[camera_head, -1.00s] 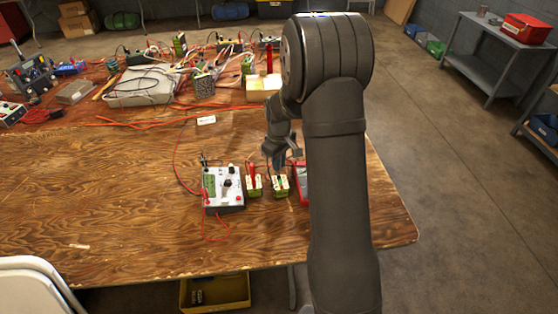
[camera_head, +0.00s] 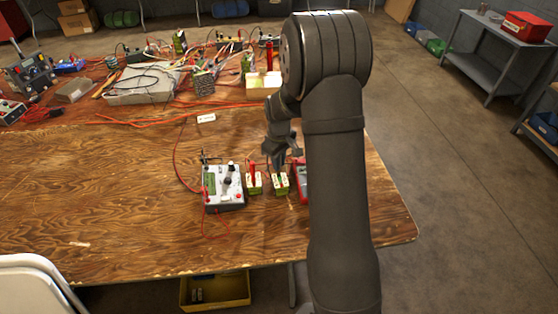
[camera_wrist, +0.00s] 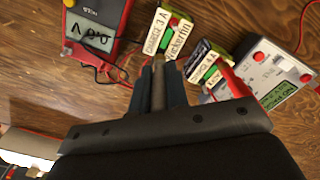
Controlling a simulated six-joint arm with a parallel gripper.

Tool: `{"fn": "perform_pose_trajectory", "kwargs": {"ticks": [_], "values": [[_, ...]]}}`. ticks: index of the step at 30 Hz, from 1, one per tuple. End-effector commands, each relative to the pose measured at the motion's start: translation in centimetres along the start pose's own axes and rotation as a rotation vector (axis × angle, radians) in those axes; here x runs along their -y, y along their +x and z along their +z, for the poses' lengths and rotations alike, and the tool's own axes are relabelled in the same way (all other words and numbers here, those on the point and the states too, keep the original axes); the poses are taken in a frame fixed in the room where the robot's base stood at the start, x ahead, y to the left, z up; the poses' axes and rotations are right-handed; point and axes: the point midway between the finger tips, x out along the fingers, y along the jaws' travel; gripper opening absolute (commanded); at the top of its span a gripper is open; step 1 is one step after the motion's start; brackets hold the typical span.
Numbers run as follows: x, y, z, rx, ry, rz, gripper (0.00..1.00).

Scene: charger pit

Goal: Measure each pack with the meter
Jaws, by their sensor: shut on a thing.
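Two green battery packs with white labels stand side by side on the wooden table: the right pack (camera_head: 281,184) and the left pack (camera_head: 254,184). In the wrist view the pack labelled "3 A" (camera_wrist: 168,32) is close ahead of my gripper (camera_wrist: 159,68), and the other pack (camera_wrist: 207,62) is beside it. My gripper is shut on a slim dark probe (camera_wrist: 158,76), mostly hidden by the fingers. A red probe (camera_head: 252,168) stands at the left pack. The red meter (camera_head: 301,178) is partly behind my arm; its display (camera_wrist: 97,33) shows in the wrist view, reading unclear.
A white-panelled charger box (camera_head: 222,186) with a knob stands left of the packs, with red leads around it. The back table holds a cluttered mass of wires and instruments. The front left of the table (camera_head: 120,215) is clear.

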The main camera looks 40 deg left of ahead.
Motion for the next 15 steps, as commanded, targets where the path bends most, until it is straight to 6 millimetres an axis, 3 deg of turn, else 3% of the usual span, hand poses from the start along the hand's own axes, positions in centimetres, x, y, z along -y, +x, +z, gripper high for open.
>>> {"fn": "perform_pose_trajectory", "kwargs": {"ticks": [14, 15], "values": [[0.0, 0.33, 0.0, 0.0, 0.0, 0.0, 0.0], [0.0, 0.33, 0.0, 0.0, 0.0, 0.0, 0.2]]}}
